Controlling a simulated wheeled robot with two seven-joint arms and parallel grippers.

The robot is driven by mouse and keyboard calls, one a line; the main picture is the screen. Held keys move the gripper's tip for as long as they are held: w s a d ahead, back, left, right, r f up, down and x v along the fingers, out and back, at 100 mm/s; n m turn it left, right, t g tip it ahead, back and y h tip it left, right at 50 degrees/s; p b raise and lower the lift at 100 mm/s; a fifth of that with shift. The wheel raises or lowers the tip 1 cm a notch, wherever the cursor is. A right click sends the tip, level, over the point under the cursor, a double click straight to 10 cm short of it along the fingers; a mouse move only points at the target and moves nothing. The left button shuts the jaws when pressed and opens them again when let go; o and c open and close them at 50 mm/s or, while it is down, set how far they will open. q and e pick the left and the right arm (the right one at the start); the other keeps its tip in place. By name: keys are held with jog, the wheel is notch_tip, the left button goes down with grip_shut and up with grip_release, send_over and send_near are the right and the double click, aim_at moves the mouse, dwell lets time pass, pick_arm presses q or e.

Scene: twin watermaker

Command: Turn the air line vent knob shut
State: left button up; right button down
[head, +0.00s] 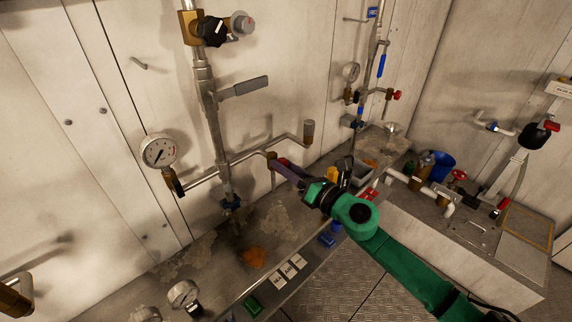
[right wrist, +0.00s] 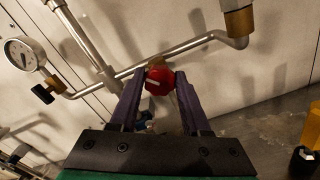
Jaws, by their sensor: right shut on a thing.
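The red vent knob (right wrist: 158,80) sits on the thin horizontal air line (right wrist: 190,50) in the right wrist view. It is a faceted red knob with a pale pointer line on its face. My right gripper (right wrist: 159,84) has one purple finger on each side of the knob and is shut on it. In the head view the right gripper (head: 281,166) reaches the line from the lower right, and its fingers hide most of the knob.
A pressure gauge (head: 159,151) hangs at the line's left end. A vertical pipe (head: 215,130) with a grey lever (head: 244,88) rises beside it. Below are a stained counter and a blue container (head: 441,165) at right.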

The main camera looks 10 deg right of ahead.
jog(key=shift+w+d+m+p, duration=0.1)
jog(key=shift+m+p, duration=1.1)
jog(key=shift+m, duration=3)
jog(key=shift+f, duration=0.1)
jog(key=shift+c, duration=1.9)
grip_release()
